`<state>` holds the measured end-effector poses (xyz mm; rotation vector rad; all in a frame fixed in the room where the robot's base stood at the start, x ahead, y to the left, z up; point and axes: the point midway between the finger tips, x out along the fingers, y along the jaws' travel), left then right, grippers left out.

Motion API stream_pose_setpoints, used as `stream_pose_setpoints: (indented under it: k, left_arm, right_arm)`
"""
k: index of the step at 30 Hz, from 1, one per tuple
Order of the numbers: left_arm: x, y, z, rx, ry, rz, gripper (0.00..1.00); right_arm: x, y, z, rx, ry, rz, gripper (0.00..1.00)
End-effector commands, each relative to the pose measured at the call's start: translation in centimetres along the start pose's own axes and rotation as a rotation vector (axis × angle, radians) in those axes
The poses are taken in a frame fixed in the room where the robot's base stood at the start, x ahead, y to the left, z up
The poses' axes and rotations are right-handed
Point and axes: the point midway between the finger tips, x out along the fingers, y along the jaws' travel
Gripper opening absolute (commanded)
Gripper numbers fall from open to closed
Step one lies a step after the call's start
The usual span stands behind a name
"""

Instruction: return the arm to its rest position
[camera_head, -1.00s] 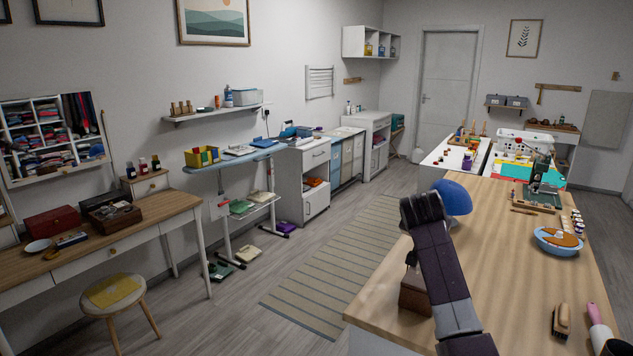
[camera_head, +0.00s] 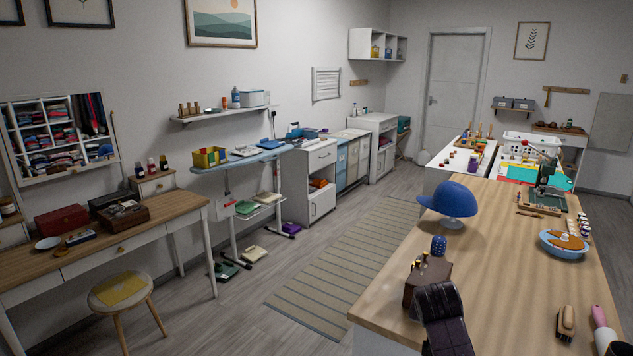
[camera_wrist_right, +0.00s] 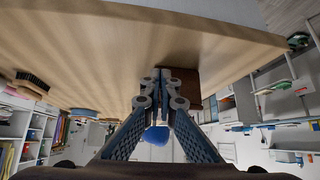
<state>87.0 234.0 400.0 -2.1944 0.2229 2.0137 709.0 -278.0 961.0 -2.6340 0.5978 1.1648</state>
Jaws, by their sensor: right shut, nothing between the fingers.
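My right arm (camera_head: 441,318) comes up from the bottom edge in the head view, in front of the wooden worktop (camera_head: 490,265). Its gripper fingers are hidden there. In the right wrist view my right gripper (camera_wrist_right: 161,77) is shut and empty, with both fingertips together. A brown block (camera_wrist_right: 187,86) shows just beyond the tips, and the blue cap (camera_wrist_right: 157,136) shows farther off. My left gripper is not in view.
The blue cap (camera_head: 450,199) sits on a stand. A brush (camera_head: 565,322) and a blue bowl (camera_head: 563,246) are at right. The striped rug (camera_head: 345,270) is clear.

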Motion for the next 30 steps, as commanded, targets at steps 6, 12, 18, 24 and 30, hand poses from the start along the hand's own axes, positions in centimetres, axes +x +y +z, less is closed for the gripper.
stream_pose_setpoints:
  k: [6, 12, 18, 24, 30]
  left_arm:
    - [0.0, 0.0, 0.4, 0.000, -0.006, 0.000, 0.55]
    - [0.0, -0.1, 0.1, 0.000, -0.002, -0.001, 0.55]
    - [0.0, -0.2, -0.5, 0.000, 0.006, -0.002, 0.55]
    - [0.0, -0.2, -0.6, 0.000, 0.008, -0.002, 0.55]
    - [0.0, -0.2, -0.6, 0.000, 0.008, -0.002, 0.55]
  right_arm:
    - [0.1, 2.4, 9.7, -0.112, -0.084, -0.025, 0.00]
    - [-1.6, 4.7, 17.7, -0.213, -0.156, -0.059, 0.00]
    - [-4.6, 7.0, 25.2, -0.315, -0.229, -0.102, 0.00]
    - [-8.8, 9.2, 31.6, -0.414, -0.299, -0.156, 0.00]
    - [-13.1, 10.8, 36.1, -0.491, -0.354, -0.208, 0.00]
